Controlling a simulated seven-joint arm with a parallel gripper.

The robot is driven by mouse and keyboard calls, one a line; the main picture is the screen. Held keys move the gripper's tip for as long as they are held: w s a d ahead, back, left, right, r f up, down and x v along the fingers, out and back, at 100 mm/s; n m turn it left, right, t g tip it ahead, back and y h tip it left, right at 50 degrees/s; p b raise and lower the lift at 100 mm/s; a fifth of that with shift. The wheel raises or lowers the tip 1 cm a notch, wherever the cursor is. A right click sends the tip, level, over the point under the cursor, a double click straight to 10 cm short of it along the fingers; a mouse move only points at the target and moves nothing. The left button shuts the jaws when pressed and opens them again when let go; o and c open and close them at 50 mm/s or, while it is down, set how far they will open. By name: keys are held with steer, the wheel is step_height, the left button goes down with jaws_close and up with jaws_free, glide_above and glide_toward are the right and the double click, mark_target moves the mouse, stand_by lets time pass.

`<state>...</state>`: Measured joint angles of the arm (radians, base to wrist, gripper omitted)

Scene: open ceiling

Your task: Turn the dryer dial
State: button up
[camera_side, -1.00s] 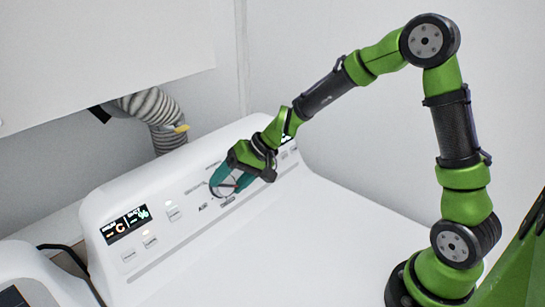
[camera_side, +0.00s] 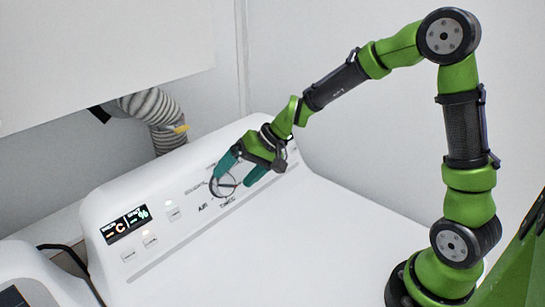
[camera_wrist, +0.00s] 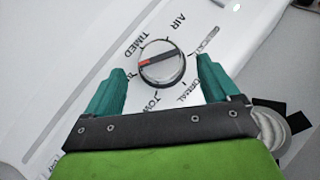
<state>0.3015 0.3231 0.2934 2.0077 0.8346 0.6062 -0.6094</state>
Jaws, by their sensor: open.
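The dryer dial (camera_wrist: 162,68) is a round knob with a dark grip bar and a red mark at one end of the bar. In the side view the dial (camera_side: 224,187) sits on the white sloped control panel, just left of and below my fingers. My gripper (camera_wrist: 160,98) is open, with its teal fingers apart and the dial lying between and slightly beyond their tips in the wrist view.
The dryer's white top (camera_side: 290,225) is clear and wide. A lit display (camera_side: 127,224) and small buttons (camera_side: 150,240) are on the panel to the left. A ribbed hose (camera_side: 158,118) rises behind the panel, and another appliance (camera_side: 40,275) stands at the lower left.

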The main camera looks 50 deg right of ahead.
steer(key=v, duration=1.4)
steer(key=shift+w, duration=0.1)
steer(key=s+a+t+h, duration=0.1)
steer(key=s+h, duration=0.3)
steer(key=s, duration=1.2)
steer(key=shift+a+r+n, duration=0.3)
steer(key=shift+a+r, duration=0.15)
steer(key=shift+a, duration=0.15)
